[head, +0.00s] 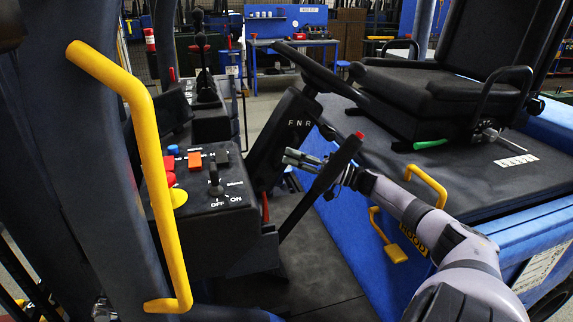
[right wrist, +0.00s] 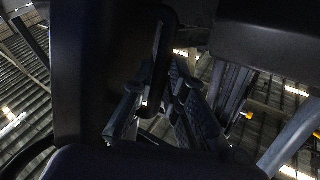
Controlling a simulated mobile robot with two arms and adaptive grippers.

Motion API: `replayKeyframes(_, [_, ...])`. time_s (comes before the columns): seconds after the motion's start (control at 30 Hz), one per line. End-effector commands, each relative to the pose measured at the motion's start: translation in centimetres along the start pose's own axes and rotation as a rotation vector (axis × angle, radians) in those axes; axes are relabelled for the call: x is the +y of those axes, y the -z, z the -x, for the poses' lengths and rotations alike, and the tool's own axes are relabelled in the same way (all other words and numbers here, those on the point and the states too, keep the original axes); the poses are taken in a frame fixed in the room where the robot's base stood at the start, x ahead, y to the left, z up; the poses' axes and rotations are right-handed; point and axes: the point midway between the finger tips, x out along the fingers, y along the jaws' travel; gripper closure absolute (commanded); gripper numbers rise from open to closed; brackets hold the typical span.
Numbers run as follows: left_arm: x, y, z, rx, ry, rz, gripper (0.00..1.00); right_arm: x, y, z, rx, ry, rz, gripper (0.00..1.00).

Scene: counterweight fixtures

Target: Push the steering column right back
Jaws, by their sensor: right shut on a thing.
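The steering column (head: 283,135) is a dark upright housing marked F N R, tilted, with a black steering wheel (head: 325,73) on top. My right gripper (head: 294,159) reaches in from the right, behind a black lever with a red top (head: 344,148), to the column's side. In the right wrist view its fingers (right wrist: 163,108) are closed around a black loop handle (right wrist: 165,50) on a dark housing. The lever hides part of the gripper in the head view. My left gripper does not clearly show.
A yellow grab bar (head: 150,165) stands close at the left. A switch console (head: 213,188) is left of the column. Open floor plate (head: 325,260) lies below the lever.

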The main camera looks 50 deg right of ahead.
Motion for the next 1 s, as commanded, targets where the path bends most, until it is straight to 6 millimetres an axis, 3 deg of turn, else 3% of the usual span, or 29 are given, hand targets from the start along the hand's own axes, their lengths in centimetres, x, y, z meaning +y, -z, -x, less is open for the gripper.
replayKeyframes(0.03, [0.1, 0.0, 0.0, 0.000, -0.001, 0.000, 1.00, 0.1, -1.0, 0.3, -0.016, -0.004, -0.008, 1.00])
replayKeyframes(0.23, [0.2, 0.0, 0.0, 0.000, -0.002, 0.000, 1.00, 0.2, -1.1, 0.3, -0.017, -0.006, -0.009, 1.00])
replayKeyframes(0.27, [0.2, 0.0, 0.0, 0.001, -0.002, 0.000, 1.00, 0.2, -1.1, 0.3, -0.017, -0.006, -0.009, 0.85])
replayKeyframes(0.53, [0.2, 0.0, 0.0, 0.001, -0.002, -0.001, 1.00, 0.1, -0.6, 0.2, -0.009, -0.003, -0.005, 0.67])
replayKeyframes(0.87, [-0.3, -0.2, 0.1, -0.002, 0.003, -0.002, 1.00, -0.1, -0.1, 0.0, -0.005, -0.001, -0.002, 0.67])
replayKeyframes(1.0, [-0.2, -0.1, 0.1, -0.001, 0.002, -0.001, 1.00, -0.6, 1.4, -0.3, -0.006, 0.000, 0.002, 0.67])
